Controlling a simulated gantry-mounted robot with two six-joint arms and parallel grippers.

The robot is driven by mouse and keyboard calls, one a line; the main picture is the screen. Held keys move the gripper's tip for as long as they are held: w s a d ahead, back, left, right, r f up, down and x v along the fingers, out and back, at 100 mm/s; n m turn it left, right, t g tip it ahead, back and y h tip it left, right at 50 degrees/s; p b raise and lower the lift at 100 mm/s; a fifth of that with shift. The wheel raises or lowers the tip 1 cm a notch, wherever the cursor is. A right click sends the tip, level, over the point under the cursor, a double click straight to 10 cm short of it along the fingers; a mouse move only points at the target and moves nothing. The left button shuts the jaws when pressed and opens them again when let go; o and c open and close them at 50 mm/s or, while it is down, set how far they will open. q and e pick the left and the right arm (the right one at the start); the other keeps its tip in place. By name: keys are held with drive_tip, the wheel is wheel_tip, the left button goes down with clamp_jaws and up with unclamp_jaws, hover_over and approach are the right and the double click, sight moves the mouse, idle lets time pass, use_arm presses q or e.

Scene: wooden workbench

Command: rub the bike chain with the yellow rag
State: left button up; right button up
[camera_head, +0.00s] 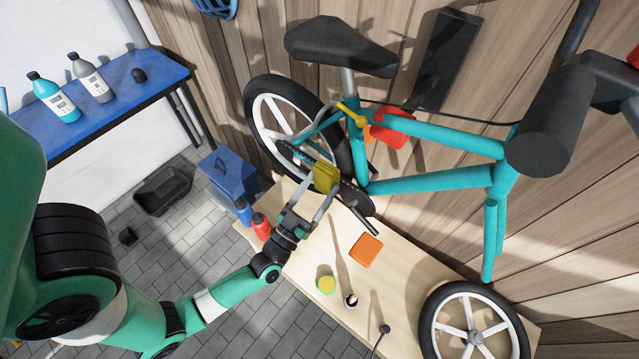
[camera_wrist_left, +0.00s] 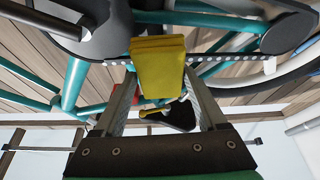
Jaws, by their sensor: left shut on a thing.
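The yellow rag (camera_head: 326,176) is a thick folded pad. My left gripper (camera_head: 316,192) is shut on it and holds it up at the bike's rear drivetrain, above the bench. In the left wrist view the rag (camera_wrist_left: 158,66) sits between the fingertips (camera_wrist_left: 158,90). The chain (camera_wrist_left: 228,62) runs as a dotted dark band on both sides of the rag, which covers its middle stretch. Rag and chain look very close; I cannot tell for sure whether they touch. The teal bike (camera_head: 430,180) stands upright along the wooden wall. My right gripper is not in view.
On the bench (camera_head: 300,265) are an orange block (camera_head: 366,250), a yellow-topped container (camera_head: 326,284), a small black-and-white item (camera_head: 351,300) and a red bottle (camera_head: 261,226). A blue box (camera_head: 226,172) stands left of the bench. A blue table (camera_head: 130,95) holds bottles.

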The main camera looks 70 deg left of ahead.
use_arm(q)
drive_tip(key=s+d, duration=0.1)
drive_tip(key=s, duration=0.2)
drive_tip(key=s+d+p, duration=0.1)
drive_tip(key=shift+s+d, duration=0.25)
drive_tip(key=shift+d, duration=0.05)
drive_tip(key=s, duration=0.1)
drive_tip(key=s+d+p, duration=0.1)
drive_tip(key=shift+s+d, duration=0.3)
